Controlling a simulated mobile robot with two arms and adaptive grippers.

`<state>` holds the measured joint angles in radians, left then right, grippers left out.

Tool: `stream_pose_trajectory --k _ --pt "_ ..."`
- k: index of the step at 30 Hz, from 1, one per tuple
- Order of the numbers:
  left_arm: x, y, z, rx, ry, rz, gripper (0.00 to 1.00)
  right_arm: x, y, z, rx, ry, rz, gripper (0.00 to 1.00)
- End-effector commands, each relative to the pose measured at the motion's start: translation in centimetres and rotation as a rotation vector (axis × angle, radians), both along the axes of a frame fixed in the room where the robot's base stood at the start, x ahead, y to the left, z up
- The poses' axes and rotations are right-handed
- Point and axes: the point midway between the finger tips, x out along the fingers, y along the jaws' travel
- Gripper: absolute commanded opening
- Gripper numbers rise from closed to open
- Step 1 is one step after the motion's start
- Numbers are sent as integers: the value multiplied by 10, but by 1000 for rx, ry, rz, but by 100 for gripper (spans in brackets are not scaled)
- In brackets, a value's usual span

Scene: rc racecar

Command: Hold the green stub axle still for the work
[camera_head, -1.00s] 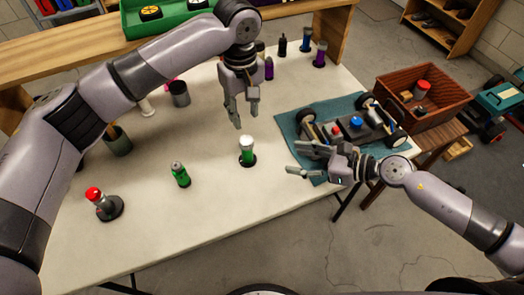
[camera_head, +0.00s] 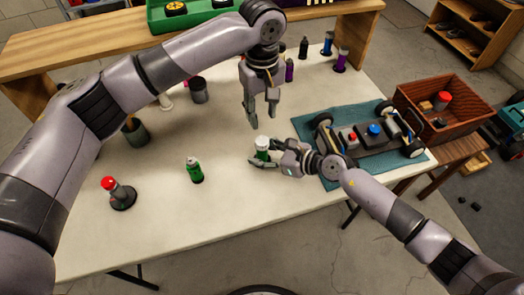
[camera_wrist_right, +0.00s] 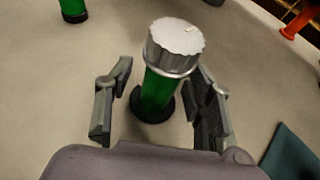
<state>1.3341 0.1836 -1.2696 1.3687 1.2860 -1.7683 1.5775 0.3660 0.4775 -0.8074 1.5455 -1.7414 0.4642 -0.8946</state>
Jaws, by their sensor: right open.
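The green stub axle (camera_head: 262,155) stands upright on the white table, with a ribbed silver cap on its top. In the right wrist view the axle (camera_wrist_right: 157,92) rises from a round black base, between the two fingers of my right gripper (camera_wrist_right: 155,100). That gripper is open, with a visible gap on the left side; the right finger is close to the axle, and I cannot tell if it touches. In the head view my right gripper (camera_head: 266,160) partly hides the axle. My left gripper (camera_head: 262,118) is open and empty, pointing down just above and behind the silver cap.
The racecar chassis (camera_head: 365,140) lies on a teal mat (camera_head: 334,183) to the right. A wooden crate (camera_head: 440,105) is beyond it. The front table area is clear.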

Motion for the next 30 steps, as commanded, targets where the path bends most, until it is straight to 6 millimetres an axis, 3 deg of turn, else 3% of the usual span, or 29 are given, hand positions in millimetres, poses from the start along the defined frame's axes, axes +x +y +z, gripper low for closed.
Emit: stream_pose_trajectory --k 10,30 --pt "0 0 0 0 0 0 33 2 2 -1 -1 -1 -1 48" --pt "0 0 0 0 0 0 33 2 2 -1 0 0 -1 4"
